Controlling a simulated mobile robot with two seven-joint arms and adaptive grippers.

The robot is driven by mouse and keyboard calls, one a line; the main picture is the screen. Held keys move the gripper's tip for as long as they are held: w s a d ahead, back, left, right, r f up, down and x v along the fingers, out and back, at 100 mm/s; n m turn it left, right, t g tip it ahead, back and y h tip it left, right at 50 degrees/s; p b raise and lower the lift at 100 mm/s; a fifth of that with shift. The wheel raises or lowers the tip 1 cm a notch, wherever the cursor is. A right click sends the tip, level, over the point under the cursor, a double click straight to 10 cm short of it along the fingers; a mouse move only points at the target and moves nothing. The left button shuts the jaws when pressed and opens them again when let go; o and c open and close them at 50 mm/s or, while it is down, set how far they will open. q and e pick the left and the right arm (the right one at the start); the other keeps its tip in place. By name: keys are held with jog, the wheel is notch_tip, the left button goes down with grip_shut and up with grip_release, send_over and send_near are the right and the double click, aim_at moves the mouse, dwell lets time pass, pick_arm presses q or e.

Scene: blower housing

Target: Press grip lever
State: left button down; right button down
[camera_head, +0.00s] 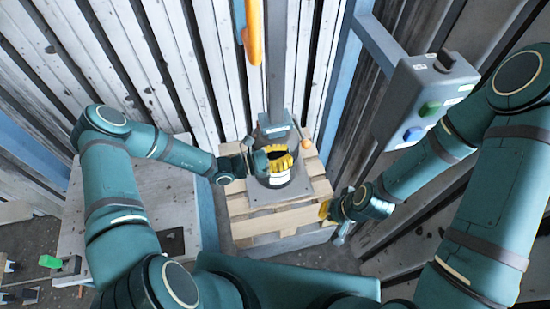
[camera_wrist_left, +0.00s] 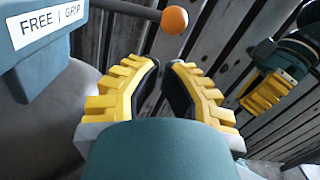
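The grip lever shows in the left wrist view as a dark rod ending in an orange ball (camera_wrist_left: 174,20). It comes out of a teal block (camera_wrist_left: 48,50) labelled "FREE | GRIP". In the head view the orange ball (camera_head: 307,143) is at the right side of the teal fixture (camera_head: 275,130). My left gripper (camera_head: 280,158) is in front of the fixture, below and left of the ball. Its fingertips (camera_wrist_left: 166,68) stand apart with nothing between them, short of the ball. My right gripper (camera_head: 325,210) hangs at the pallet's right edge; its opening is unclear. It also shows in the left wrist view (camera_wrist_left: 268,90).
The fixture stands on a grey plate (camera_head: 262,198) on a wooden pallet (camera_head: 250,229). A grey control box (camera_head: 425,95) with green and blue buttons is at right. An orange part (camera_head: 253,30) hangs above the fixture. A pale table (camera_head: 150,200) stands at left.

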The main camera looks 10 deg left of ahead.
pick_arm(q)
jog(key=shift+x, duration=2)
jog(key=shift+r+n+p, duration=0.35)
jog(key=shift+r+n, duration=0.1)
jog(key=shift+n, duration=0.45)
